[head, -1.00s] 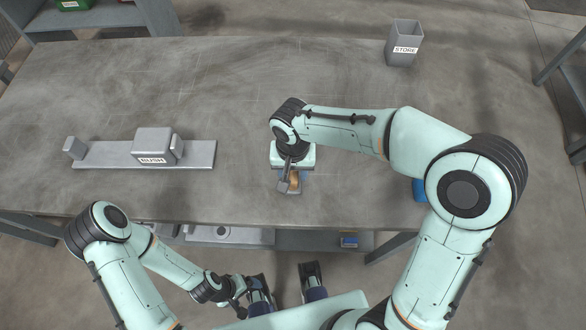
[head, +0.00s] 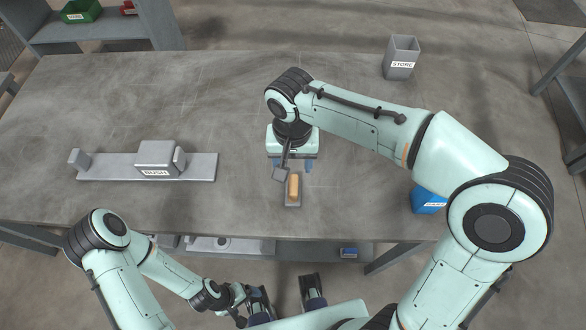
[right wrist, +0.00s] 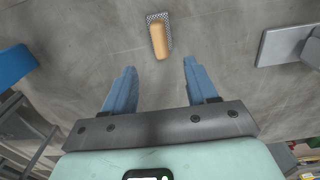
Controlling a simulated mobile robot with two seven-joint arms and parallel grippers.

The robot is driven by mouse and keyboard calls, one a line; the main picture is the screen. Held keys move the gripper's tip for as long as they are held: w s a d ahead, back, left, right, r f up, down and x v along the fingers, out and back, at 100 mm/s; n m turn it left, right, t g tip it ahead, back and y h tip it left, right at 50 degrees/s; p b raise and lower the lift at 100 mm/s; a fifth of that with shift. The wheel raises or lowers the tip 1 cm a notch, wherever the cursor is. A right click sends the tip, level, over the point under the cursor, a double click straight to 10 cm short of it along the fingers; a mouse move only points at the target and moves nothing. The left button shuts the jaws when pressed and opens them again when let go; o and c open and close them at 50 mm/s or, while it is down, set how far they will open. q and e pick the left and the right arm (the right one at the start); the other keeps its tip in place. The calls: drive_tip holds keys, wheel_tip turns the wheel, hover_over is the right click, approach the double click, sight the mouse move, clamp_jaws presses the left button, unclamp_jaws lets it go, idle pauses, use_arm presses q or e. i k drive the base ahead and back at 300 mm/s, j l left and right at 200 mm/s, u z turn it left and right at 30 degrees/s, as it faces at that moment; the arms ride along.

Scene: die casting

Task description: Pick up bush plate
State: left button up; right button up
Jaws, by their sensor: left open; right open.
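My right gripper (head: 292,164) is open and empty, just beyond the plate. In the right wrist view its two blue fingers (right wrist: 160,68) are spread, with the plate ahead of them and nothing between. My left gripper (head: 258,300) is low at the bottom, off the table; its jaws are hard to make out. A grey block labelled BUSH (head: 157,158) stands on a long grey base at left.
The grey worktable (head: 110,110) is mostly clear. A grey STORE bin (head: 402,58) stands at the back right. A blue bin (head: 427,202) is partly hidden by my right arm. A shelf with a green bin (head: 82,10) is at the back left.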

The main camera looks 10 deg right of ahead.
sight(153, 160)
drive_tip(key=k, duration=1)
